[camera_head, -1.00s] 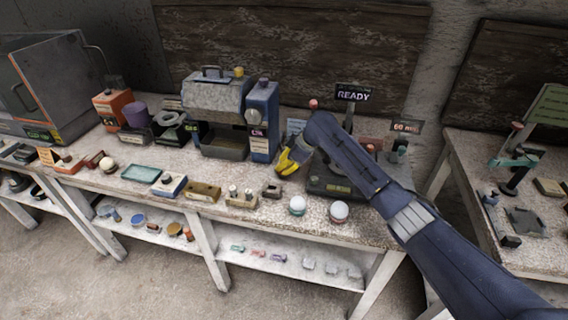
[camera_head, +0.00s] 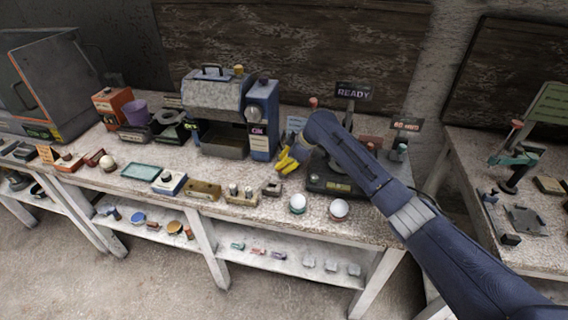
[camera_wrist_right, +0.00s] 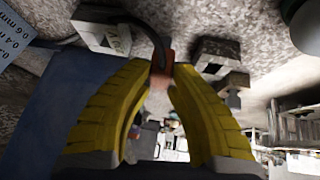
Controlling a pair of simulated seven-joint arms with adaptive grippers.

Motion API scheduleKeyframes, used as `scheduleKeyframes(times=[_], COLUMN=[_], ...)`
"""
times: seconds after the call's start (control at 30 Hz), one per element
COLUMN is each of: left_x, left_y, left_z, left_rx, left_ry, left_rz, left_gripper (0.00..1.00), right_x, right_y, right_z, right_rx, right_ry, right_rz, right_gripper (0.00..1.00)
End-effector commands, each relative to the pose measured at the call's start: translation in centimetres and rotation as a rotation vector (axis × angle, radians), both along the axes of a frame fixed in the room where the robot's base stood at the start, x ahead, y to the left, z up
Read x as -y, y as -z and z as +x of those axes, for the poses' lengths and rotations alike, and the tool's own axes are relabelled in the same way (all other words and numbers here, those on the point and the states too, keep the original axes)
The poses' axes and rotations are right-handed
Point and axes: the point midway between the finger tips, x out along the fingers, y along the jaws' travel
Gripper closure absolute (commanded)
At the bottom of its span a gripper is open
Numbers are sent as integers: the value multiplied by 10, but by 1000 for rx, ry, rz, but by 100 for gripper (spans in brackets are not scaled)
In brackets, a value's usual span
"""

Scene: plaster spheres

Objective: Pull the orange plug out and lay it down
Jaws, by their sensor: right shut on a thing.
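My right gripper (camera_head: 283,168), with yellow fingers, is low over the bench top, left of the dark base under the READY sign. In the right wrist view its fingertips (camera_wrist_right: 161,78) are shut on the small orange plug (camera_wrist_right: 162,70). A dark cable (camera_wrist_right: 150,32) runs up from the plug and bends left. A pale block with a label (camera_wrist_right: 103,36) lies to the left of the plug, and a grey-white block (camera_wrist_right: 215,54) to the right. I cannot tell whether the plug touches either block. The plug does not show clearly in the head view. My left gripper is not in view.
A blue and grey machine (camera_head: 262,120) stands left of the gripper. Two white spheres on small stands (camera_head: 339,208) are near the front edge. A small grey block (camera_head: 271,188) and a teal tray (camera_head: 142,171) lie on the bench. Small gaps of bare bench separate them.

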Motion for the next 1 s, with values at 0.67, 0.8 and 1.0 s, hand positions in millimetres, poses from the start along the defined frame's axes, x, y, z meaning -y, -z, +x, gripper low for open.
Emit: scheduleKeyframes(times=[0.67,0.8,1.0], left_x=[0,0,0], left_y=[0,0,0], left_z=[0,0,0], left_rx=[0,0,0], left_ry=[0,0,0], left_rz=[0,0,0], left_gripper=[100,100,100], right_x=[0,0,0], right_y=[2,4,8], right_z=[0,0,0], right_rx=[0,0,0], right_ry=[0,0,-1], right_rz=[0,0,0], right_gripper=[100,100,100])
